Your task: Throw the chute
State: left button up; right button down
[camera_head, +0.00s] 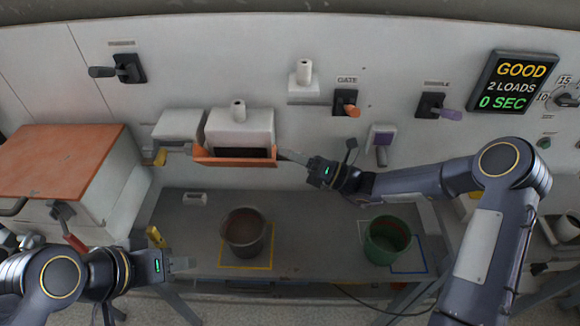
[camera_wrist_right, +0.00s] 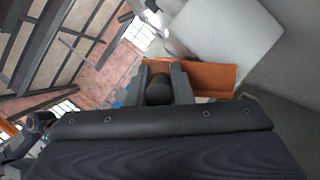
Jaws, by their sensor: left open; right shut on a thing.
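The orange chute (camera_head: 208,159) sits across the front of a white wall-mounted housing (camera_head: 240,122), with a dark opening above its lip. My right gripper (camera_head: 284,155) is at the chute's right end. In the right wrist view, my right gripper (camera_wrist_right: 162,85) is shut on a dark round knob (camera_wrist_right: 159,92), with the orange chute (camera_wrist_right: 210,76) just behind it. My left gripper (camera_head: 190,264) is open and empty, low at the left, beside the bench and well apart from the chute.
A brown-grey bucket (camera_head: 243,238) stands in a yellow outline below the chute. A green bucket (camera_head: 386,240) stands on the right, by a blue outline. An orange gate lever (camera_head: 350,108) and a display (camera_head: 512,82) reading "GOOD, 2 LOADS, 0 SEC" are on the wall.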

pick_arm(q)
jog(key=shift+s+r+p, duration=0.4)
jog(key=shift+r+p, duration=0.2)
jog(key=shift+r, duration=0.05)
pick_arm(e)
jog(key=shift+m+t+h, duration=0.3)
jog(key=shift+m, duration=0.4)
jog(key=w, duration=0.4)
jog(key=shift+w+r, duration=0.25)
jog(key=shift+w, duration=0.05)
jog(key=shift+f, duration=0.2)
jog(key=shift+m, duration=0.3)
dwell(0.4)
jog(key=c, duration=1.6)
grip_release()
jog(key=shift+o, duration=1.4)
jog(key=shift+w, duration=0.1)
pick_arm(q)
jog(key=shift+w, duration=0.1)
pick_arm(e)
jog(key=shift+w+r, duration=0.1)
jog(key=shift+r, duration=0.1)
